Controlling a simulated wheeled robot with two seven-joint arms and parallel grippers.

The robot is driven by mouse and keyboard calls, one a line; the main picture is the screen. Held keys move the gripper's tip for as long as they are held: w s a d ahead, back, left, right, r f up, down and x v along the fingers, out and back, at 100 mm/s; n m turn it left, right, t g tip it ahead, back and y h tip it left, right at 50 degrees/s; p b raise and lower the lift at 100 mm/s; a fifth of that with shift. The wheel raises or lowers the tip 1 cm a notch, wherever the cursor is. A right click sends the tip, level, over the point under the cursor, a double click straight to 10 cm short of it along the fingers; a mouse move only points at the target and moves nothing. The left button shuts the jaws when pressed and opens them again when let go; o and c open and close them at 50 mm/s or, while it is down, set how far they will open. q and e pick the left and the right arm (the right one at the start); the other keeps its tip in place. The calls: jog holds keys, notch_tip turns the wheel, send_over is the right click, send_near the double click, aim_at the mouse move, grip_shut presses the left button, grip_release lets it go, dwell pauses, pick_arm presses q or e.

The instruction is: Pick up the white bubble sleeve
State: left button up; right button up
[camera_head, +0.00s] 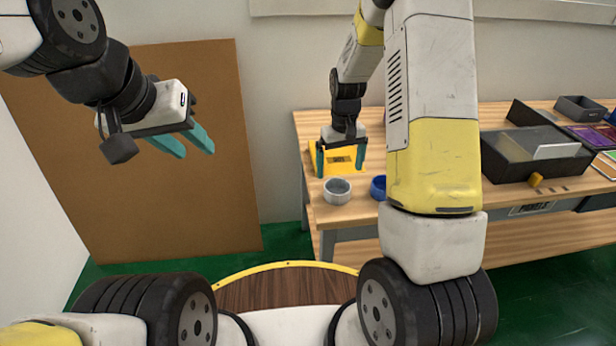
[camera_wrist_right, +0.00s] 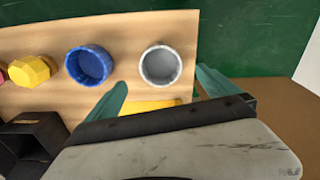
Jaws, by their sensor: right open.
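A round, open-topped whitish-grey sleeve (camera_head: 337,191) stands near the left front edge of the wooden table. It also shows in the right wrist view (camera_wrist_right: 160,66), where its dark hollow inside faces the camera. I cannot make out bubbles on it. My right gripper (camera_head: 341,164) is open with its fingers pointing down, above the table and just behind the sleeve in the head view. In the right wrist view the sleeve appears between and beyond the two teal fingertips (camera_wrist_right: 161,78), with nothing held. My left gripper (camera_head: 188,144) is open and empty, away from the table at the left.
A blue round cup (camera_wrist_right: 88,65) stands beside the sleeve, with a yellow faceted piece (camera_wrist_right: 31,71) further left. A yellow item with a dark label (camera_head: 345,169) lies under my right gripper. A black bin (camera_head: 530,155) is to the right. A brown board (camera_head: 170,210) leans at left.

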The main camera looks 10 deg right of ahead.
aim_at(338, 186)
notch_tip(338, 186, down, 8)
jog(key=shift+a+f, duration=0.1)
dwell(0.4)
jog(key=c, duration=1.4)
